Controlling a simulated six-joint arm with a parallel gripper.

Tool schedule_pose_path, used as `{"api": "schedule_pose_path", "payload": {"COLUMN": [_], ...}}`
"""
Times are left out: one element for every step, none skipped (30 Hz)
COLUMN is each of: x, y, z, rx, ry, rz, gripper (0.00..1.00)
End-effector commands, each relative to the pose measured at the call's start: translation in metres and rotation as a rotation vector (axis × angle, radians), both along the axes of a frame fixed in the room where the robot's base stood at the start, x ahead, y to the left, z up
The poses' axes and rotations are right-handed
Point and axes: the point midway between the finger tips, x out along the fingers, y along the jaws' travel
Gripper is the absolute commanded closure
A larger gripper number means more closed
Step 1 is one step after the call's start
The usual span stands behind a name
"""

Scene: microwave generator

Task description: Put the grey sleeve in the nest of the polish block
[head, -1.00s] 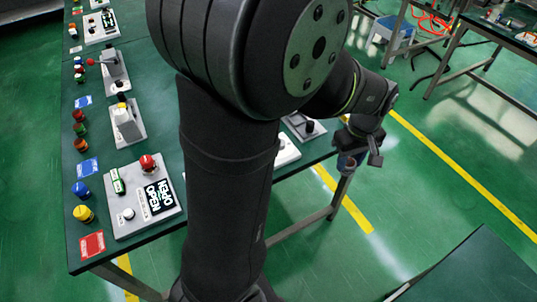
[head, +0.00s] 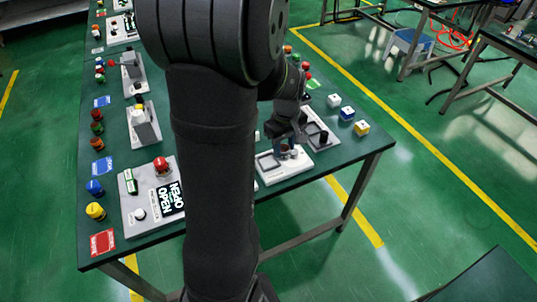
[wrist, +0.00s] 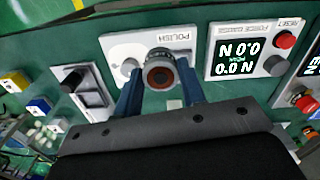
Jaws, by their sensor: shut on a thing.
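My gripper (wrist: 160,88) has two blue fingers shut on the grey sleeve (wrist: 160,58), a short round piece with a dark ring and a reddish-brown centre facing the wrist camera. The white polish block (wrist: 120,48), labelled POLISH, lies behind the sleeve in the wrist view. The sleeve and fingers cover part of the block, and I cannot make out its nest or whether the sleeve touches it. In the head view my gripper (head: 287,150) is low over the white plates on the table, and the sleeve is too small to make out.
A force gauge (wrist: 238,48) with a display and red reset button stands beside the polish block. A dark-knobbed fixture (wrist: 90,88) is on its other side. Small cubes (head: 347,114) sit near the table's right edge. An OPEN panel (head: 138,181) is at front left.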

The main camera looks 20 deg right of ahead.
Motion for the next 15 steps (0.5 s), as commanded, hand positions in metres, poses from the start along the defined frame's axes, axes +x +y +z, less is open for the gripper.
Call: {"api": "schedule_pose_path", "payload": {"x": [0.012,0.017,0.025,0.030,0.035,0.040,0.043,0.046,0.049,0.051,0.052,0.052,0.053,0.053,0.052], "y": [0.007,0.009,0.013,0.015,0.017,0.019,0.021,0.022,0.023,0.024,0.025,0.025,0.025,0.025,0.025], "z": [-0.009,-0.012,-0.017,-0.020,-0.024,-0.027,-0.029,-0.031,-0.033,-0.034,-0.035,-0.036,-0.038,-0.040,-0.044], "rx": [0.002,0.002,0.002,0.002,0.001,0.001,0.000,0.000,0.001,0.000,0.000,0.000,0.000,0.001,0.001], "ry": [0.003,0.002,0.002,0.002,0.001,0.001,0.001,0.000,0.001,0.001,0.000,0.000,0.001,0.001,0.001], "rz": [0.006,0.005,0.005,0.004,0.003,0.003,0.002,0.001,0.000,0.000,0.000,0.000,-0.001,-0.001,-0.001], "gripper": [0.91,0.91,0.91,0.91,0.91,0.91,0.91,0.91,0.91,0.91,0.91,0.91,0.91,0.91,0.91]}}
